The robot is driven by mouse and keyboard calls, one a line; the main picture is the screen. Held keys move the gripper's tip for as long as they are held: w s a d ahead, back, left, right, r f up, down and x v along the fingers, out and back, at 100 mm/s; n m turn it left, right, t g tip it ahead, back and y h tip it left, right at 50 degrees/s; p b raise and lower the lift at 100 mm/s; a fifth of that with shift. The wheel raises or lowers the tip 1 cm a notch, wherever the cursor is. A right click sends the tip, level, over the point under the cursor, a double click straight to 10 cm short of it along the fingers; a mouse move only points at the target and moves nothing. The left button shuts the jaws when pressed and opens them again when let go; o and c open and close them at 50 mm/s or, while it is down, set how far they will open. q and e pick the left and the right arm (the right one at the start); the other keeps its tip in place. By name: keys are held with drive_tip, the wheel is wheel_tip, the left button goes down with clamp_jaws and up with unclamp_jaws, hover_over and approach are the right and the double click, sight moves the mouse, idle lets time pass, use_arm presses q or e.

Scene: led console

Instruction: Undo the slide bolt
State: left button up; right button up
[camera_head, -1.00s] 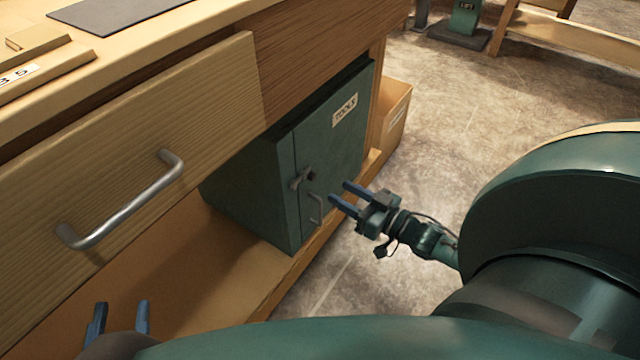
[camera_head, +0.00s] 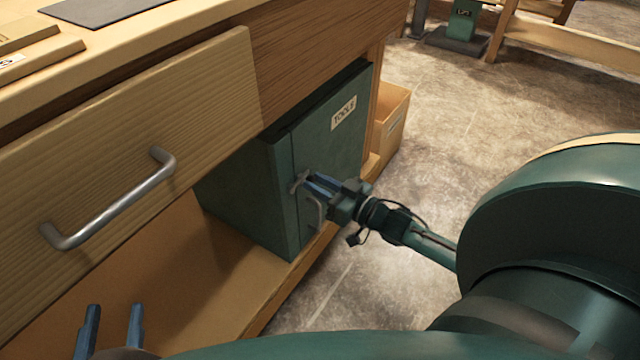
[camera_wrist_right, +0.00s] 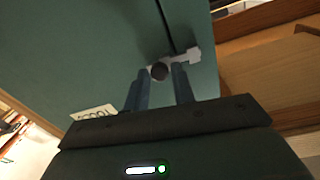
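The slide bolt (camera_head: 298,183) is a small grey metal piece on the front of the green tool cabinet (camera_head: 343,150), near the door's edge. In the right wrist view the bolt (camera_wrist_right: 193,56) crosses the door seam, with a dark round knob (camera_wrist_right: 159,71) on it. My right gripper (camera_head: 310,184) is at the bolt. In the wrist view its blue fingers (camera_wrist_right: 160,76) are apart, one on each side of the knob; contact cannot be told. My left gripper (camera_head: 114,310) is open and empty at the lower left, far from the cabinet.
A vertical door handle (camera_head: 317,212) sits just below my right gripper. A wooden drawer with a metal handle (camera_head: 115,205) is at the left.

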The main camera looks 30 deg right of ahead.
clamp_jaws()
drive_tip(key=shift+w+d, duration=0.3)
drive_tip(key=shift+d, duration=0.45)
drive_tip(key=shift+w+d, duration=0.3)
drive_tip(key=shift+d, duration=0.4)
drive_tip(key=shift+o, duration=2)
unclamp_jaws()
drive_tip(key=shift+s, duration=0.15)
